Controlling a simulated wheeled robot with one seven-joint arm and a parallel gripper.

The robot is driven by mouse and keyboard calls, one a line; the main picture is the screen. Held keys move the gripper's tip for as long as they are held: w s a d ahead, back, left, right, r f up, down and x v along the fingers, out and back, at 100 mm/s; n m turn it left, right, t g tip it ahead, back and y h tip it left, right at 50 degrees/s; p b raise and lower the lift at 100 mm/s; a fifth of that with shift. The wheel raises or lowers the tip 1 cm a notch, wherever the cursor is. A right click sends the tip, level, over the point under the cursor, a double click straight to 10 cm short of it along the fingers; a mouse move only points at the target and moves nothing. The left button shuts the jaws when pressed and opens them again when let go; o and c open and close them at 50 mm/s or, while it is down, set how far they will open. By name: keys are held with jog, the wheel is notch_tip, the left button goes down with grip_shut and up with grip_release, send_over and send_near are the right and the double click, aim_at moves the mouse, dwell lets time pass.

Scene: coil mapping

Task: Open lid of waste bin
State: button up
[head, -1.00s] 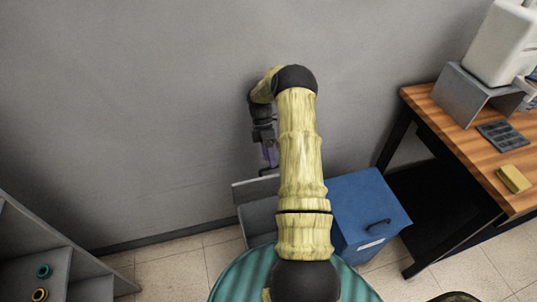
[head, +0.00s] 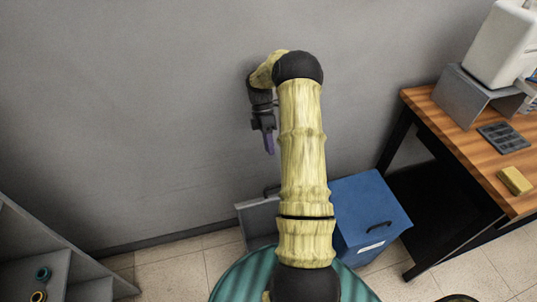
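A grey bin stands by the wall, left of the blue bin and largely hidden behind my arm. Its grey lid (head: 258,218) shows as a tilted panel. A dark handle (head: 271,189) sticks out at the panel's upper edge, on the wall side, so the lid looks raised. How far it stands open is hidden by my arm. The blue bin (head: 362,205) has its lid shut, with a black handle on top and a white label in front. My gripper (head: 269,149) points down, above and apart from the grey lid's handle. Whether its purple fingers are parted is unclear.
A wooden-topped table (head: 457,139) with a machine, a dark tray (head: 502,136) and a yellow block (head: 515,181) stands at the right. A grey shelf (head: 75,274) with small rings is at the lower left. The wall is close behind my gripper.

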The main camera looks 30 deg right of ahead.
jog(key=shift+r, duration=1.65)
jog(key=shift+a, duration=0.1)
jog(key=s+a+r+m+t+h+p, duration=0.25)
jog(key=a+r+m+t+p, duration=0.2)
jog(key=a+r, duration=0.65)
jog(key=s+a+r+m+t+p, duration=0.3)
jog(key=s+a+r+m, duration=0.3)
jog(key=s+a+m, duration=0.4)
jog(key=shift+s+a+t, duration=0.55)
jog(key=shift+s+t, duration=0.3)
jog(key=shift+s, duration=0.2)
jog(key=shift+r+y, duration=0.1)
jog(key=shift+y, duration=0.15)
